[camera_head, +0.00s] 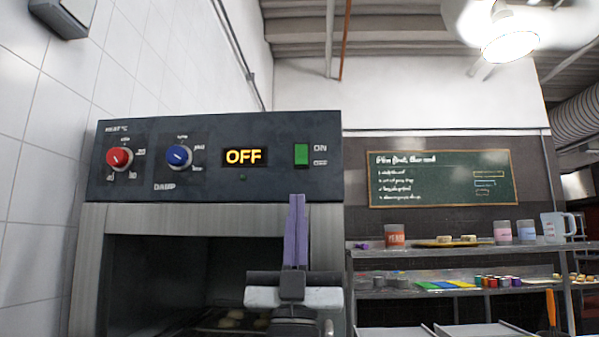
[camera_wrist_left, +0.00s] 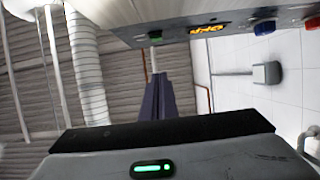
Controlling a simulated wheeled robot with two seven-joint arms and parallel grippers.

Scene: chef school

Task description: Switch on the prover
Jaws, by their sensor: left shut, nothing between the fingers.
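The prover (camera_head: 91,225) stands at the left in the head view, with a dark control panel (camera_head: 215,195) across its top. The panel has a red heat knob (camera_head: 119,159), a blue damp knob (camera_head: 179,156), a display (camera_head: 245,157) reading OFF in yellow, and a green switch (camera_head: 301,154) beside ON and OFF labels. My left gripper (camera_head: 297,200) is shut and empty, its purple fingers upright below the switch. In the left wrist view, the fingers (camera_wrist_left: 157,80) point towards the panel's edge, near the green switch (camera_wrist_left: 156,36). I cannot tell whether they touch anything. My right gripper is out of view.
The prover's dark chamber holds pale dough pieces (camera_head: 228,322) low down. At the right, a shelf (camera_head: 400,294) carries jars, a tray, a measuring jug (camera_head: 553,228) and coloured items. A green chalkboard (camera_head: 440,179) hangs behind it. A white tiled wall (camera_head: 35,130) is at the left.

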